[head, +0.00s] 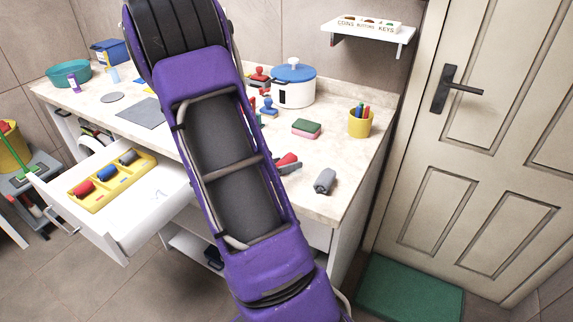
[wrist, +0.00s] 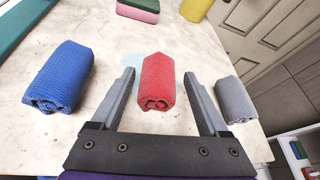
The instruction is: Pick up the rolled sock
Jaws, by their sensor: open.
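A red rolled sock (wrist: 158,82) lies on the counter, in the middle of the wrist view. It also shows in the head view (head: 287,159), partly hidden by my gripper. A blue rolled sock (wrist: 59,77) lies to its left, and a grey rolled sock (wrist: 236,99) to its right. The grey one is also in the head view (head: 325,181); my arm hides the blue one there. My gripper (wrist: 158,75) is open and empty, with one finger on each side of the red sock. I cannot tell whether either finger touches it.
An open drawer (head: 115,236) holds a yellow tray (head: 100,204) with red, blue and grey rolls. A sponge (head: 307,128), a yellow cup of pens (head: 360,123) and a white pot (head: 294,93) stand farther back. The counter (head: 345,150) is clear around the grey sock.

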